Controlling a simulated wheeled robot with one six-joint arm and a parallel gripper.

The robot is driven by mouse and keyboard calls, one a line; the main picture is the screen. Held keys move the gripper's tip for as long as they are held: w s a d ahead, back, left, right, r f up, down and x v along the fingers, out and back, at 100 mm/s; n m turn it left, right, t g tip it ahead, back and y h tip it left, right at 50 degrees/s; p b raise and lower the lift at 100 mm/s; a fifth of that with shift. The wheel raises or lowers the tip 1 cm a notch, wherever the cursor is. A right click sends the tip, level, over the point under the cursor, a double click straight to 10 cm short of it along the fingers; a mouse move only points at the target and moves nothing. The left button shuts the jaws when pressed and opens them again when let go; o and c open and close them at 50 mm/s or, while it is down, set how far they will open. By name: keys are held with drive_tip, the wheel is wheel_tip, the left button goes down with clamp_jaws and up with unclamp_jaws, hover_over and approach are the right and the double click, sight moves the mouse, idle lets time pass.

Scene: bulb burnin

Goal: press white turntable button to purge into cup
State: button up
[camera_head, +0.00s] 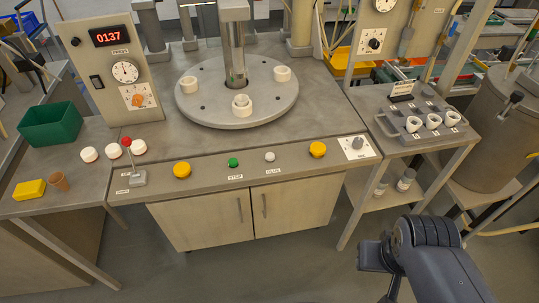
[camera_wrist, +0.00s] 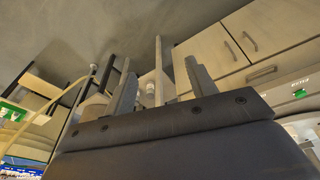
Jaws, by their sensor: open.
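The small white button (camera_head: 269,156) sits on the bench's front strip, right of a green button (camera_head: 233,162), with a small label below it. The grey round turntable (camera_head: 215,112) is behind it and carries white ring-like cups: one at left (camera_head: 190,85), one at front (camera_head: 242,107) and one at right (camera_head: 282,74). A metal column (camera_head: 236,62) stands over its middle. My gripper (camera_wrist: 161,82) shows in the wrist view with its two fingers apart and nothing clearly between them. In the head view my arm is at the lower right, away from the button; its fingers cannot be made out there.
Yellow buttons (camera_head: 182,170) and (camera_head: 318,149) flank the white one. A red-knobbed lever (camera_head: 128,143) stands at left. A side table at right holds a tray of white cups (camera_head: 413,124). The floor before the cabinet is clear.

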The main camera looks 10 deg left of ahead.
clamp_jaws()
idle(0.3)
idle(1.2)
